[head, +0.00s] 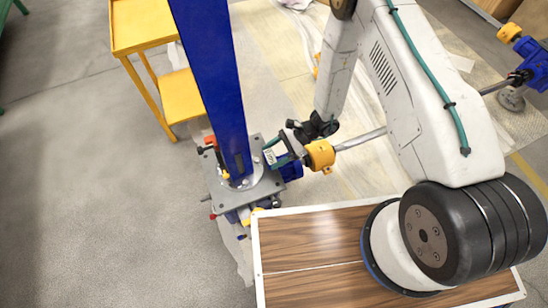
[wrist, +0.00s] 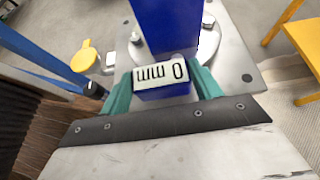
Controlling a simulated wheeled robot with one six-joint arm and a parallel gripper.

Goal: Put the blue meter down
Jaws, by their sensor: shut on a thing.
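The blue meter (wrist: 162,92) sits between the two teal fingers of my gripper (wrist: 163,86) in the wrist view. Its pale display faces the camera and reads "0 mm" upside down. In the head view the meter (head: 291,171) shows beside the foot of a blue column, partly covered by my gripper (head: 276,152). My gripper is shut on it. I cannot tell whether the meter touches the plate below.
The blue column (head: 212,75) stands upright on a grey bolted plate (head: 225,197). A yellow stepped stand (head: 143,25) is at upper left. A wood-topped platform (head: 310,239) lies in front. A steel rod (head: 360,139) with a yellow collar (head: 320,155) runs close to the gripper.

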